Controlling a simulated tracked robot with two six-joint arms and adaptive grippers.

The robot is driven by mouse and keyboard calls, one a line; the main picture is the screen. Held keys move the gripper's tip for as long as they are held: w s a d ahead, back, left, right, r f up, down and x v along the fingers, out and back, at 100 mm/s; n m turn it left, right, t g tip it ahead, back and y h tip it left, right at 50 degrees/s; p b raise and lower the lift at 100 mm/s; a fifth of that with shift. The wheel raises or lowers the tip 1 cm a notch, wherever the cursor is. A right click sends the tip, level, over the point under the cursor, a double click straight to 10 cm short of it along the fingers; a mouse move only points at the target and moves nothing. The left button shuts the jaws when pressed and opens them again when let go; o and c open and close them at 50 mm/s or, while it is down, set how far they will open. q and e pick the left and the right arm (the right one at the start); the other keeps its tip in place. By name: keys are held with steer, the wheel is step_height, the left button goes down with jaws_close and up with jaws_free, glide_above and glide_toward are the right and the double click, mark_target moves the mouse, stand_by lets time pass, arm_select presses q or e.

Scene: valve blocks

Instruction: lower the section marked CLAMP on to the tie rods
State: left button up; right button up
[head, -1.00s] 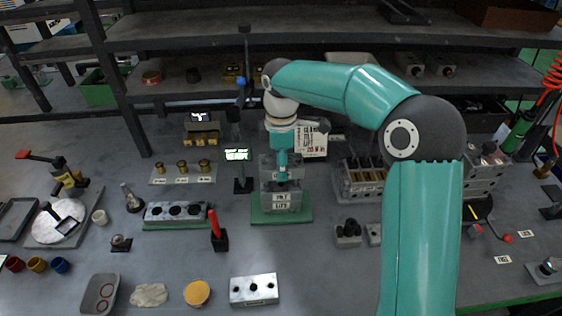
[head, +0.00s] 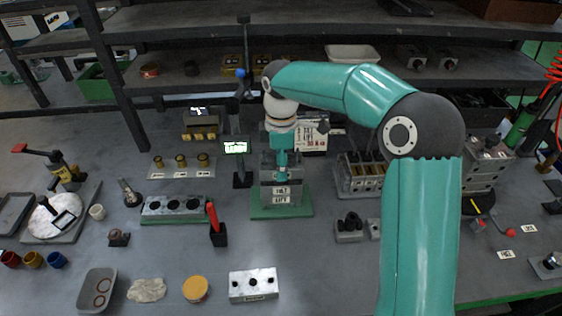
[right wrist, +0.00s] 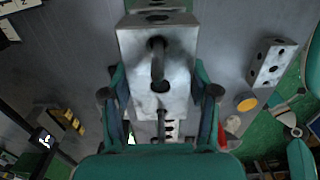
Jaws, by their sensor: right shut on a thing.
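My right gripper (head: 282,168) points down over the green base plate (head: 256,209) at the middle of the bench. It is shut on a grey metal section (right wrist: 158,62), seen in the right wrist view with a hole and slot, one finger on each side. Below it stand stacked valve sections (head: 281,196) with white labels on the front. The held section is right above the stack and in line with it; I cannot tell whether they touch. My left gripper is not in view.
A small lit display (head: 237,147) stands close left of the stack, and a red-handled tool (head: 214,222) front left. A block rack (head: 360,178) stands to the right. A drilled metal block (head: 253,285) lies in front. The bench between is mostly clear.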

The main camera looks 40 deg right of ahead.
steer(key=shift+f+b, duration=0.7)
steer(key=shift+f, duration=0.4)
steer(key=o, duration=1.6)
steer(key=shift+o, duration=0.2)
step_height(320, 180, up, 12)
steer(key=shift+f, duration=0.1)
